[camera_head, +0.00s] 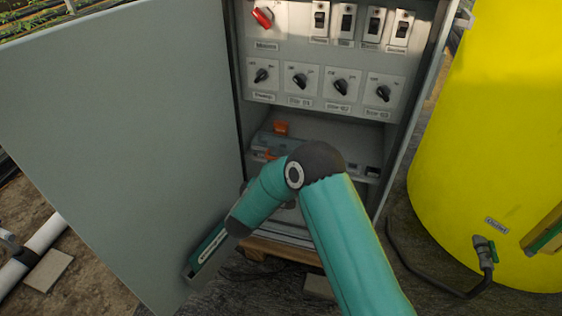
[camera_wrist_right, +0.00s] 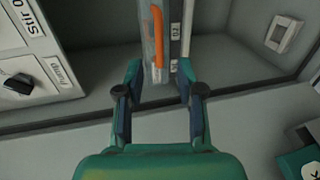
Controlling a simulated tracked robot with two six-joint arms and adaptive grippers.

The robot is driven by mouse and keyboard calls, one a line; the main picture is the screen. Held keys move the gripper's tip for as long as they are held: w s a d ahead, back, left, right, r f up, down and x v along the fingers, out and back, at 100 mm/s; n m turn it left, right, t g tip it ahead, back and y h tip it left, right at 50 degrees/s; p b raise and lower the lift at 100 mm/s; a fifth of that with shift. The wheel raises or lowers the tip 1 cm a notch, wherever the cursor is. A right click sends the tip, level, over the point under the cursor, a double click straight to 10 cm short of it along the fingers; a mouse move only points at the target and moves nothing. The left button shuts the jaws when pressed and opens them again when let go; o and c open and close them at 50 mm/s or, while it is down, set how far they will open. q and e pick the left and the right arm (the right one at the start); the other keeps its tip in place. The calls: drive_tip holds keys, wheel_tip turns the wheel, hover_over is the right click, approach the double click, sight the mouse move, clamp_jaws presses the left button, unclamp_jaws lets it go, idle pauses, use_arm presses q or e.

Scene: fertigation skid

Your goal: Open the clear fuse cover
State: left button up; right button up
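The clear fuse cover (camera_wrist_right: 148,45) shows in the right wrist view as a narrow, see-through piece with an orange strip, beside a pale labelled strip. My right gripper (camera_wrist_right: 160,72) has its fingers spread, one on each side of the cover's near end. I cannot tell whether either finger touches it. In the head view, orange parts (camera_head: 281,127) show at the fuse row on the cabinet's lower shelf. My right arm crosses in front and hides much of that row, so the cover's angle is unclear. My left gripper is not in view.
The grey cabinet door (camera_head: 120,130) stands open at the left, with a pocket (camera_head: 207,258) low on it. Knobs (camera_head: 301,81) and switches sit above the fuse row. A yellow tank (camera_head: 490,150) stands at the right.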

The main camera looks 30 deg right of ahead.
drive_tip(key=b+x, duration=0.2)
drive_tip(key=x, duration=0.6)
drive_tip(key=shift+w+d+f, duration=0.15)
drive_tip(key=shift+w+d, duration=0.05)
drive_tip(key=shift+d, duration=0.05)
clamp_jaws()
